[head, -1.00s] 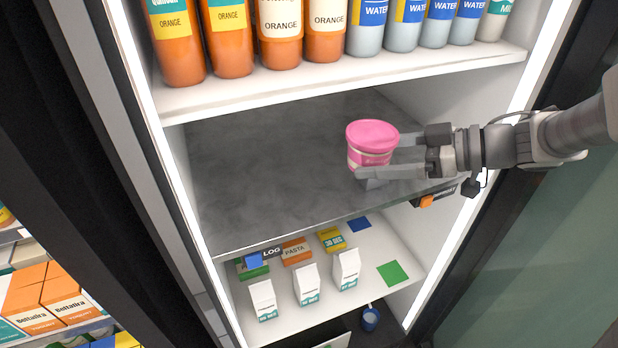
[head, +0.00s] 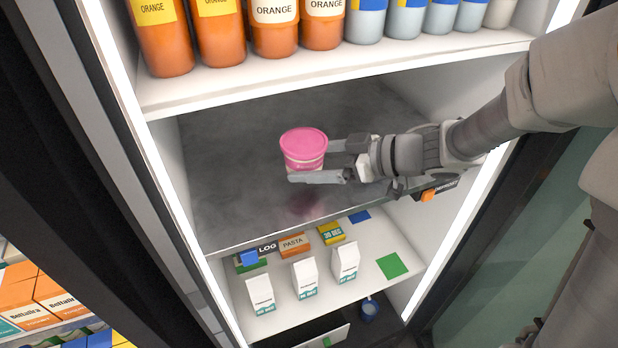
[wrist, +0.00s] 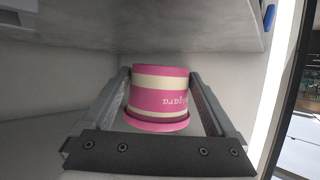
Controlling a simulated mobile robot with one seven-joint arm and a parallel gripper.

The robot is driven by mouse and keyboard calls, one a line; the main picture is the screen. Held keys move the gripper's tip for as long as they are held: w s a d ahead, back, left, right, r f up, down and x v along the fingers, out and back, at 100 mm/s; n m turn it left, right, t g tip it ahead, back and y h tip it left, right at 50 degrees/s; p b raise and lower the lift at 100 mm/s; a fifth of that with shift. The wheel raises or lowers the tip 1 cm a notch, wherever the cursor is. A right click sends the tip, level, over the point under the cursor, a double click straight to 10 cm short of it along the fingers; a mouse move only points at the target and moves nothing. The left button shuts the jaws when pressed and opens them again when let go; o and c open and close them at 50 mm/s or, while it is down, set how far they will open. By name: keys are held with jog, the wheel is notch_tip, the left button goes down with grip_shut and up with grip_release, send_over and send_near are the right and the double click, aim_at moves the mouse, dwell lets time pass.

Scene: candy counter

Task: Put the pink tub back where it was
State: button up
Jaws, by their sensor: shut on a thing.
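The pink tub (head: 303,146) has a pink lid and a cream band, and is upright in the head view. My gripper (head: 318,162) reaches in from the right and is shut on the tub, one finger on each side of it. The tub is held over the dark grey middle shelf (head: 240,190), and a faint pinkish patch shows on the shelf below it. In the wrist view the tub (wrist: 160,95) sits between the two fingers and appears upside down, lid at the bottom.
Orange bottles (head: 272,28) and water bottles (head: 405,20) line the shelf above. The lower shelf holds white cartons (head: 304,278), a pasta box (head: 293,245) and a green square (head: 392,265). The grey shelf is otherwise bare. White side walls bound it.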

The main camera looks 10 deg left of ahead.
aim_at(309, 187)
jog(key=shift+a+f, duration=0.2)
jog(key=shift+a, duration=0.1)
jog(key=shift+f, duration=1.95)
jog(key=shift+f, duration=0.1)
jog(key=shift+f+b, duration=0.1)
jog(key=shift+b, duration=0.2)
jog(key=o, duration=1.4)
jog(key=shift+o, duration=0.2)
